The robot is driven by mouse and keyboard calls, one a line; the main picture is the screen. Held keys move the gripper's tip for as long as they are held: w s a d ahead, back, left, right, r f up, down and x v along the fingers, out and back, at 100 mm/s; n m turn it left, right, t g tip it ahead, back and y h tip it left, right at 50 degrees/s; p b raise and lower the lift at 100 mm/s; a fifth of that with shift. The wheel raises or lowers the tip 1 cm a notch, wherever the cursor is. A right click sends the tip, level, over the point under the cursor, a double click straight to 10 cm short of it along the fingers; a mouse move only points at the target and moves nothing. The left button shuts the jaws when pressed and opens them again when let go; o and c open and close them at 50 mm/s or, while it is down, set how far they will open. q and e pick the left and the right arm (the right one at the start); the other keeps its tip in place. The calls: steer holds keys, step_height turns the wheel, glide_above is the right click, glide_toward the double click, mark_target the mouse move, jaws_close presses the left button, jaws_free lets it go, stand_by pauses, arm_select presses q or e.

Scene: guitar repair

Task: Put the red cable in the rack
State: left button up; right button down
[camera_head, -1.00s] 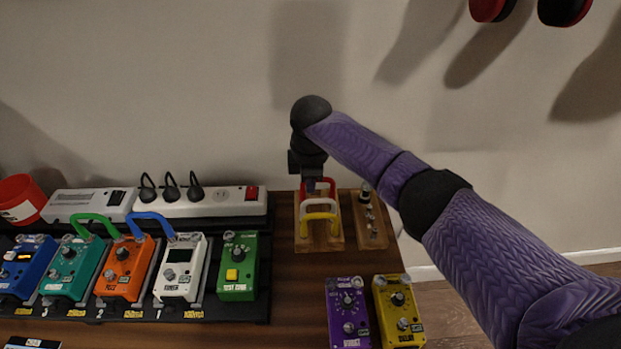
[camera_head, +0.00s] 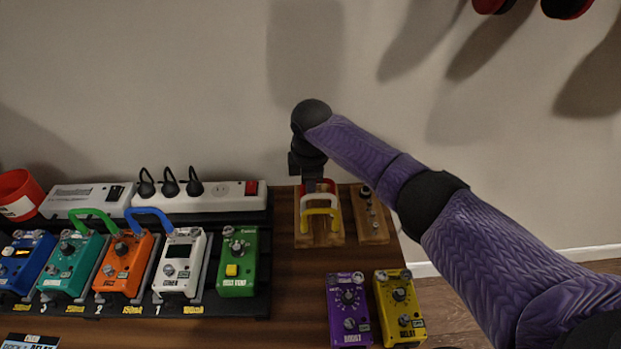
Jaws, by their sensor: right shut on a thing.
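The red cable (camera_head: 330,185) is a short arched patch cable at the wooden rack (camera_head: 319,241), at the back right of the table. It sits behind a yellow cable (camera_head: 321,212) and a white cable in the same rack. My right gripper (camera_head: 313,184) points down over the rack's back end and is shut on the red cable. The jaws and the cable's lower ends are mostly hidden, so I cannot tell how deep the plugs sit. My left gripper is not in view.
A second wooden block (camera_head: 371,216) with small metal parts stands right of the rack. Purple (camera_head: 348,308) and yellow (camera_head: 400,306) pedals stand in front. The pedalboard's green pedal (camera_head: 238,262) and a power strip (camera_head: 220,196) are to the left. The wall is close behind.

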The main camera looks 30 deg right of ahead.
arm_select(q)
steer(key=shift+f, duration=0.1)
arm_select(e)
steer(key=shift+f, duration=0.15)
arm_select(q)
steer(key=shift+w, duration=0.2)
